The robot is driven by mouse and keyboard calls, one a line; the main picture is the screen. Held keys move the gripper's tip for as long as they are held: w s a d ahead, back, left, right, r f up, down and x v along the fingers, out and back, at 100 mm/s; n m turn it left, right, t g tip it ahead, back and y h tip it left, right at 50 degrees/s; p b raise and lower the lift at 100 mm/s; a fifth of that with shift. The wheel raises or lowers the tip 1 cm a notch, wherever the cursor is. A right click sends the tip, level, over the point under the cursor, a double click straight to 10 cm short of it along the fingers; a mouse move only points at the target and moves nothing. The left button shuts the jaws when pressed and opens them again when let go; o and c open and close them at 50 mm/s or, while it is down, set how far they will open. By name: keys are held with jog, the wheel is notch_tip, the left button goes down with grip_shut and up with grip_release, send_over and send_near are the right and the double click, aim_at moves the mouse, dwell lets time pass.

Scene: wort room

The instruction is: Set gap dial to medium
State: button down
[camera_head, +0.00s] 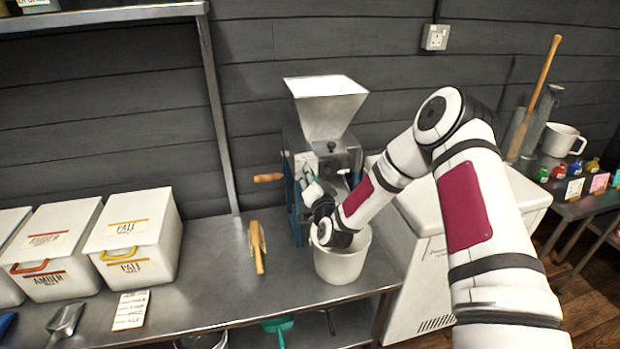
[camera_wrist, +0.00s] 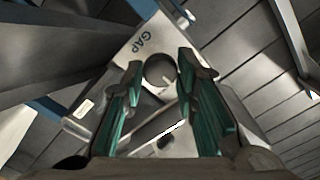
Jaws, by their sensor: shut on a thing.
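The grain mill with its pale hopper (camera_head: 325,108) stands on the steel bench against the wall. Its pale plate marked GAP (camera_wrist: 138,48) fills the middle of the wrist view, tilted in the picture. The round dark gap dial (camera_wrist: 159,70) sits on that plate, between the green fingertips of my gripper (camera_wrist: 158,78). My gripper is shut on the dial. In the head view my gripper (camera_head: 309,182) is at the mill's front, and my wrist hides much of the mill's lower part. I cannot read the dial's setting.
A white bucket (camera_head: 340,268) stands below my wrist. A wooden handle (camera_head: 268,178) sticks out left of the mill. White bins marked PALE (camera_head: 135,240) and AMBER (camera_head: 50,250), a wooden tool (camera_head: 258,246) and a card (camera_head: 131,310) are on the bench's left.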

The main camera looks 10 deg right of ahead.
dwell(0.4)
jog(key=c, duration=1.3)
grip_release()
jog(key=shift+s, duration=0.1)
jog(key=s, duration=1.1)
jog(key=shift+s, duration=0.35)
